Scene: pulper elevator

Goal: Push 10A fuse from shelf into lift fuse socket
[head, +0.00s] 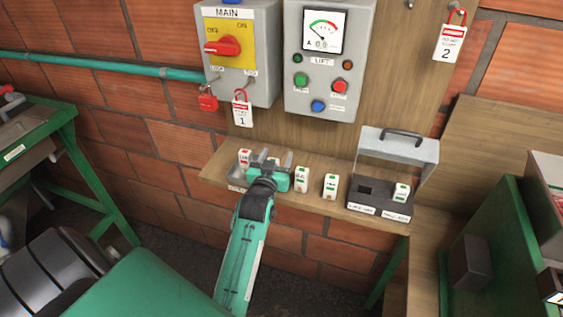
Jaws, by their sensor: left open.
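A wooden shelf (225,164) on the brick wall holds several small white fuses. One fuse with red marks (244,157) stands at the left, partly behind my gripper. Two fuses with green marks (302,180) (331,186) stand to the right of it. Their ratings are too small to read. The dark fuse socket box (378,208) sits at the shelf's right with its grey handled cover (398,152) raised. Its left slot looks empty and a fuse (402,192) sits in its right part. My left gripper (269,157) is open over the shelf's left part. My right gripper is not in view.
The MAIN switch box (235,60) and the LIFT meter box (322,70) hang above the shelf. A red padlock with tag 1 (241,112) hangs below the MAIN box. Green machinery stands at left and right.

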